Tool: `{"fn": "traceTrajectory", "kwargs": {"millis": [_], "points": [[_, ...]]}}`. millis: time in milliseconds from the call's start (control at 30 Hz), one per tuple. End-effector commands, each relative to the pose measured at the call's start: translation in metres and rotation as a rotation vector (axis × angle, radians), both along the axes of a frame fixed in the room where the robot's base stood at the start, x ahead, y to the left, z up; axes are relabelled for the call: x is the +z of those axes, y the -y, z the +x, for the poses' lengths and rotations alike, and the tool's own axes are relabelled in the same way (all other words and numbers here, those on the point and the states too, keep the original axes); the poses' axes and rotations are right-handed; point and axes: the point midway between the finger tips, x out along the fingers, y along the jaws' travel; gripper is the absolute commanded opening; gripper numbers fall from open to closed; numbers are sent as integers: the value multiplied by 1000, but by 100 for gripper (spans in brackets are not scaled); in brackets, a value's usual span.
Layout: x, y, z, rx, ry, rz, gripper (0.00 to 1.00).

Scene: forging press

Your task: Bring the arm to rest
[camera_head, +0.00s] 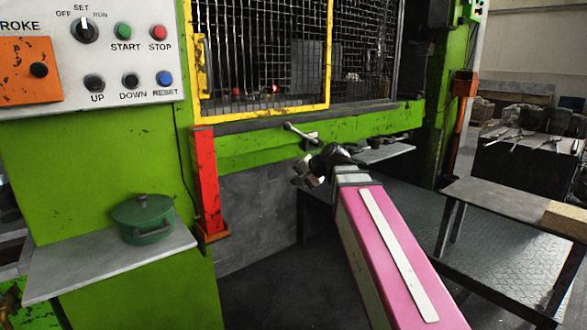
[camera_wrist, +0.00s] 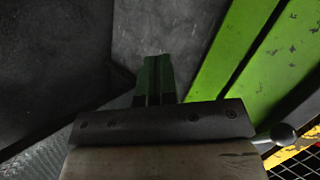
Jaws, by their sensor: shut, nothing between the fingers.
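My arm, with its pink and white cover, reaches from the lower right to the front of the green press (camera_head: 260,150). At its end my gripper (camera_head: 303,176) is small and dark in the head view, just below the green beam under the mesh guard. In the wrist view my gripper (camera_wrist: 156,75) shows two dark green fingers closed together with nothing between them. Past the fingers is a bare grey panel. A lever with a round knob (camera_head: 288,127) sticks out from the beam above my gripper; the knob also shows at the right in the wrist view (camera_wrist: 283,134).
The yellow-framed mesh guard (camera_head: 265,55) covers the press opening. An orange-red post (camera_head: 208,180) stands left of my gripper. A green lidded pot (camera_head: 143,218) sits on a grey shelf (camera_head: 95,264). A dark table (camera_head: 505,205) stands to the right, with patterned metal floor in between.

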Motion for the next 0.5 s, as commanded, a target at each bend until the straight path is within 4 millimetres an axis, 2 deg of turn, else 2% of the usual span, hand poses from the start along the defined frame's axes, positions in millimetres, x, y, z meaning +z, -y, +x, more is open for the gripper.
{"fn": "traceTrajectory", "kwargs": {"millis": [33,100,267,500], "points": [[-23,8,-1,0,-16,-43,0],[-51,19,-3,4,-32,-105,0],[-114,45,-10,22,-75,-242,0],[-201,86,-33,74,-150,-442,0]]}}
